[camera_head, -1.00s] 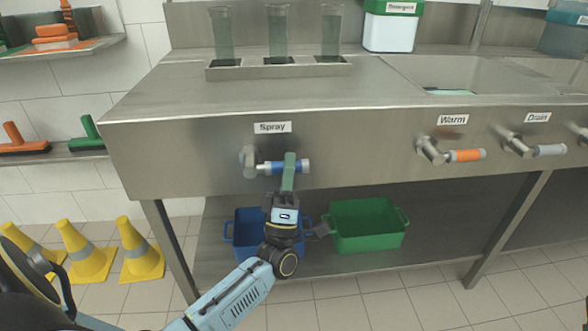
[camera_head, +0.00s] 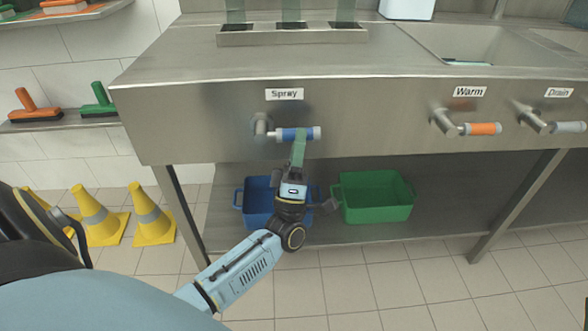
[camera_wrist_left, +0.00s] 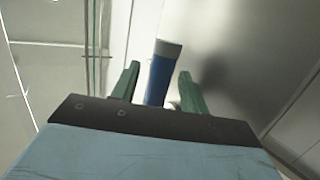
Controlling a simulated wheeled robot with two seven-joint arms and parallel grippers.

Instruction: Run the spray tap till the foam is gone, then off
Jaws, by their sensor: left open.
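The Spray tap (camera_head: 302,133) has a blue-and-white lever on a metal stem, on the steel counter's front panel under the "Spray" label (camera_head: 284,94). My left gripper (camera_head: 299,146), with green fingers, reaches up to the lever from below. In the left wrist view the blue lever (camera_wrist_left: 160,80) stands between the two open fingers (camera_wrist_left: 157,85), with a gap visible on each side. The sink basin (camera_head: 460,45) at the upper right shows only in part, with a pale green patch inside. I cannot tell whether water runs or what foam there is. My right gripper is not in view.
The Warm tap (camera_head: 480,129) with an orange handle and the Drain tap (camera_head: 568,127) with a grey handle are to the right. Blue (camera_head: 258,212) and green (camera_head: 376,199) crates sit on the lower shelf. Yellow cones (camera_head: 152,222) stand at the left.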

